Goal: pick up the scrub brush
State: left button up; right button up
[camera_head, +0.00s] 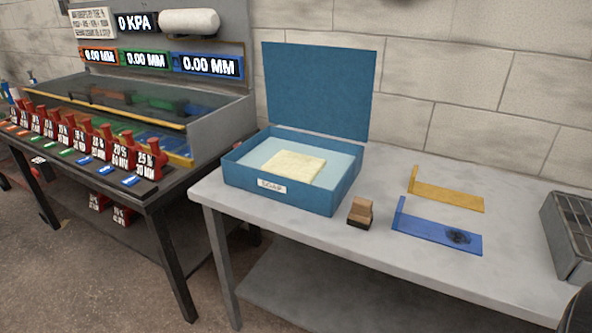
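The scrub brush (360,211) appears to be the small block with a tan wooden top and a dark underside. It stands on the grey table (300,231), just right of the front right corner of the blue box. Nothing touches it from above. Neither of my grippers can be made out in this view. A dark rounded shape cuts into the bottom right corner, and I cannot tell what it is.
The open blue box (284,196), labelled SOAP, holds a pale yellow slab (293,165). A yellow bracket (447,196) and a blue bracket with a dark smudge (425,229) lie to the right. A grey metal container (572,240) stands at the right edge.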

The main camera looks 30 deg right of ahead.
aim_at(360, 216)
jog(key=z, duration=1.45)
